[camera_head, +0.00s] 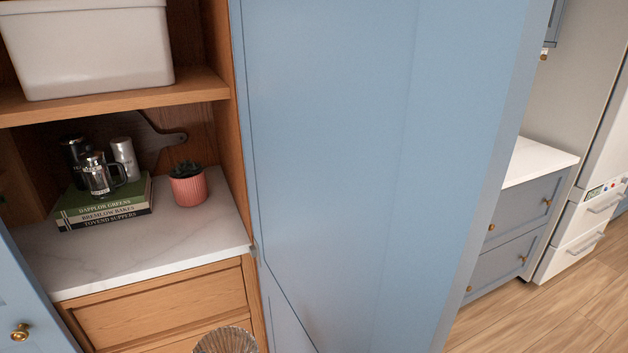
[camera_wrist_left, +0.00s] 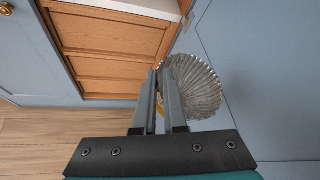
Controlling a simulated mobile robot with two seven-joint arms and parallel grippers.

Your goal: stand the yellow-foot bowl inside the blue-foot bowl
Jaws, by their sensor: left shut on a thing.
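A ribbed clear glass bowl (camera_wrist_left: 196,86) is at the tips of my left gripper (camera_wrist_left: 161,76) in the left wrist view. A bit of yellow (camera_wrist_left: 160,98) shows between the fingers, so I take it as the yellow-foot bowl. The fingers are shut on it, and it is held in the air in front of the larder drawers. The same glass bowl shows, cut off by the bottom edge, in the head view (camera_head: 226,342); my gripper does not show there. No blue-foot bowl is visible in either view. My right gripper is not in view.
A big blue door (camera_head: 340,150) stands open right of the larder. The marble counter (camera_head: 120,262) holds stacked books (camera_head: 105,207), a glass press (camera_head: 97,175) and a pink plant pot (camera_head: 187,187). A white bin (camera_head: 88,50) sits above. The counter's front is clear.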

